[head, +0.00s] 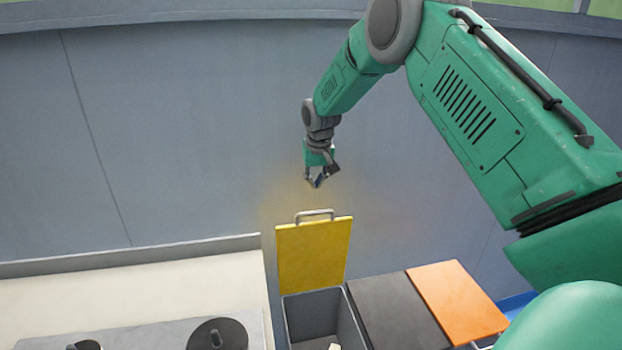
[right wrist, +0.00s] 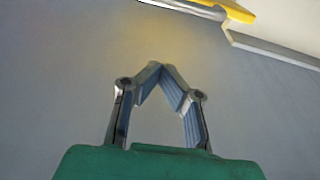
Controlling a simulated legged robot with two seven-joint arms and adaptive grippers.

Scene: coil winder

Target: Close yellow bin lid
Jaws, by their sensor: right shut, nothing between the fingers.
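The yellow bin lid (head: 313,255) stands open and upright at the back of a grey bin (head: 353,318), with a metal handle (head: 315,214) on its top edge. The bin is open and a small pale item shows inside it. My right gripper (head: 316,184) is shut and empty, above the lid and apart from the handle. In the right wrist view the fingertips (right wrist: 160,66) meet with nothing between them. A yellow edge of the lid (right wrist: 236,10) and part of its handle (right wrist: 190,8) show at the top there. My left gripper is not in view.
A black lid (head: 398,312) and an orange lid (head: 456,300) lie flat to the right of the open bin. A pale worktop (head: 130,295) with a grey plate and a dark round part (head: 217,335) is on the left. A grey wall (head: 180,130) rises behind.

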